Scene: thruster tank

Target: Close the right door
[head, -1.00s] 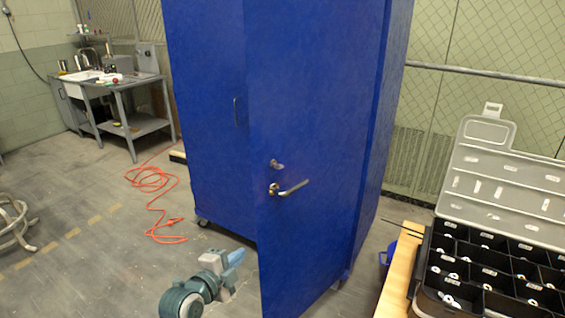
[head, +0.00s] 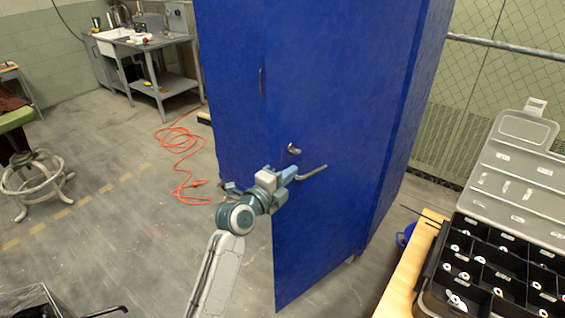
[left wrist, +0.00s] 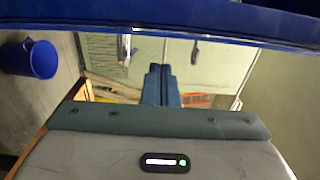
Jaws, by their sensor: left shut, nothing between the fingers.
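The right door (head: 330,120) of the tall blue cabinet stands ajar, its free left edge swung out toward me. It carries a metal lever handle (head: 313,172) and a lock (head: 294,149) above it. My left gripper (head: 288,174) is in front of the door's free edge, overlapping the base of the handle in the head view. I cannot tell whether it touches the door. Its blue fingers (left wrist: 160,82) are shut and empty in the left wrist view, under a blue panel edge (left wrist: 220,20). My right gripper is not in view.
A wooden bench (head: 402,275) with an open parts case (head: 470,290) stands at the right. A blue bucket (left wrist: 40,58) shows in the left wrist view. An orange cable (head: 180,150) lies on the floor to the left, near a stool (head: 37,180).

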